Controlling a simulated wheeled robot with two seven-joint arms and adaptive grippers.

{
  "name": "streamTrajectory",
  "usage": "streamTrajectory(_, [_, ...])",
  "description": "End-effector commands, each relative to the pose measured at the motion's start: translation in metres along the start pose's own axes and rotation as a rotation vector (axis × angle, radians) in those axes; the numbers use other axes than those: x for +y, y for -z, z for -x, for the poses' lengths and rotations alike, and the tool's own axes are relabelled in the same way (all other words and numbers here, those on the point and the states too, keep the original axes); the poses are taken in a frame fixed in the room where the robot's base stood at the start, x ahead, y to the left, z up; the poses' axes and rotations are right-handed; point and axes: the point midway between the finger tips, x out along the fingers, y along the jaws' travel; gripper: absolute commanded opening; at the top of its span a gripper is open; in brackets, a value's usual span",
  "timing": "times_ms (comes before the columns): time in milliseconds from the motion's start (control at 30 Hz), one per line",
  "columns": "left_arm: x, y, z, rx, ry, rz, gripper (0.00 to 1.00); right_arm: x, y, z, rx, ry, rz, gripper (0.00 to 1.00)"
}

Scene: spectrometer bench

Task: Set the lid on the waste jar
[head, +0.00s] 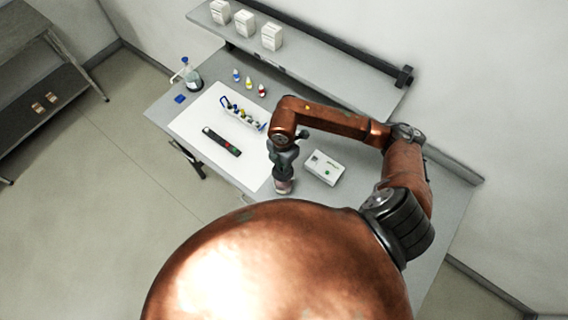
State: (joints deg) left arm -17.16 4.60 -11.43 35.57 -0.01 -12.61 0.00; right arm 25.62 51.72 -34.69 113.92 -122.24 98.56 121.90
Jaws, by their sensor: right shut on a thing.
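My right gripper (283,176) points down near the front edge of the bench, right of the white mat. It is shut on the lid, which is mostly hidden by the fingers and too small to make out. A small pale, pinkish jar-like thing (284,187) shows directly under the fingertips; it looks like the waste jar. I cannot tell whether the lid touches its rim. My left gripper is not in view.
A white box device (323,167) stands close right of the gripper. The white mat (195,125) bears a dark handheld instrument (221,141) and a rack of vials (242,113). Small dropper bottles (249,83), a flask (192,78) and a shelf with white boxes (245,22) are farther back.

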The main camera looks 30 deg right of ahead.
Motion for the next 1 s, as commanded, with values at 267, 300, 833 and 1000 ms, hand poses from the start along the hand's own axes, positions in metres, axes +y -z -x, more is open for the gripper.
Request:
streamTrajectory(267, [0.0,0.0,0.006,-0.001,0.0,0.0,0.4,-0.003,0.0,0.001,0.0,0.002,-0.15,0.0])
streamTrajectory(300, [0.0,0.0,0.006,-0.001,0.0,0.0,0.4,-0.003,0.0,0.001,0.0,0.001,-0.151,0.0])
streamTrajectory(833, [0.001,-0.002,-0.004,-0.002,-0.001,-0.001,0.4,-0.003,-0.002,-0.01,-0.001,0.001,-0.15,0.0])
streamTrajectory(1000, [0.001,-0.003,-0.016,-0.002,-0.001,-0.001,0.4,-0.003,-0.002,-0.025,-0.001,0.001,-0.15,0.0])
